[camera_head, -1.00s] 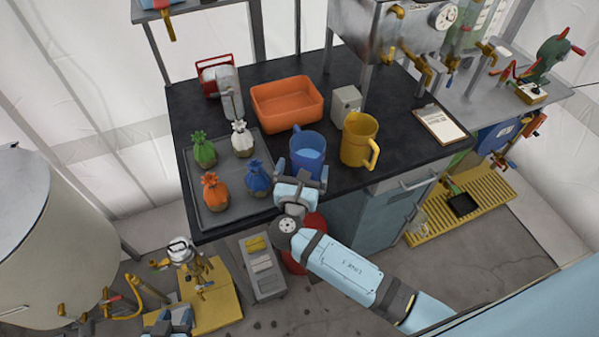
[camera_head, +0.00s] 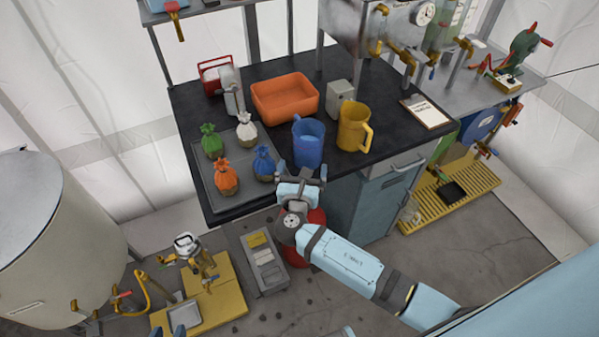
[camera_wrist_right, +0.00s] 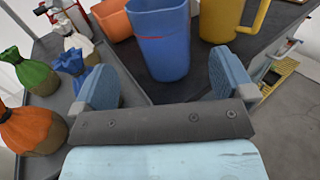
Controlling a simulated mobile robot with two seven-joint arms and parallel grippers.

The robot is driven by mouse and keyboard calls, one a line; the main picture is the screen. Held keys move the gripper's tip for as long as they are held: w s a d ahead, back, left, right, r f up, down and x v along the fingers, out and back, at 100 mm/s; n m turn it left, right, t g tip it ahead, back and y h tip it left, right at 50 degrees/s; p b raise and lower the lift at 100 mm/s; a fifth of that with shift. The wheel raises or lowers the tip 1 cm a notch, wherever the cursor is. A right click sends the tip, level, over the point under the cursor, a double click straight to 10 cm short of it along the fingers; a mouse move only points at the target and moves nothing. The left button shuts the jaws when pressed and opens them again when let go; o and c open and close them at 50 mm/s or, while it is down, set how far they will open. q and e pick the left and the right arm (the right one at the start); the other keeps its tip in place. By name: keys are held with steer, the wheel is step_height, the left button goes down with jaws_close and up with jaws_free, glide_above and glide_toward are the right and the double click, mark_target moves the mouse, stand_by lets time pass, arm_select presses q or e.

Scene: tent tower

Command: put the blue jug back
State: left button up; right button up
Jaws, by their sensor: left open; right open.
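The blue jug (camera_head: 308,150) stands upright on the black worktop (camera_head: 376,95), near its front edge and left of the yellow jug (camera_head: 353,128). My right gripper (camera_head: 301,178) is open and empty, just in front of the blue jug and lower in the picture. In the right wrist view the blue jug (camera_wrist_right: 162,45) stands beyond my two open fingers (camera_wrist_right: 165,80), roughly centred between them and apart from them. Its base is visible on the worktop.
A grey tray (camera_head: 225,197) with several tied sacks lies left of the jug. An orange bin (camera_head: 285,98) and a small grey box (camera_head: 340,92) stand behind. A clipboard (camera_head: 425,112) lies at the right.

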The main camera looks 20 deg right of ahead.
steer(key=s+a+f+m+g+y, duration=0.1)
steer(key=s+f+m+g+y, duration=0.4)
steer(key=s+f+m, duration=0.5)
arm_select(q)
steer(key=shift+s+a, duration=0.3)
steer(key=shift+s, duration=0.2)
arm_select(e)
steer(key=s+a+m+y, duration=0.1)
steer(key=s+m+y, duration=0.6)
steer(key=s+m, duration=0.7)
steer(key=m, duration=0.2)
steer(key=shift+a+f+m+t, duration=0.2)
steer(key=shift+f+m+t, duration=0.1)
steer(key=shift+f+m, duration=0.1)
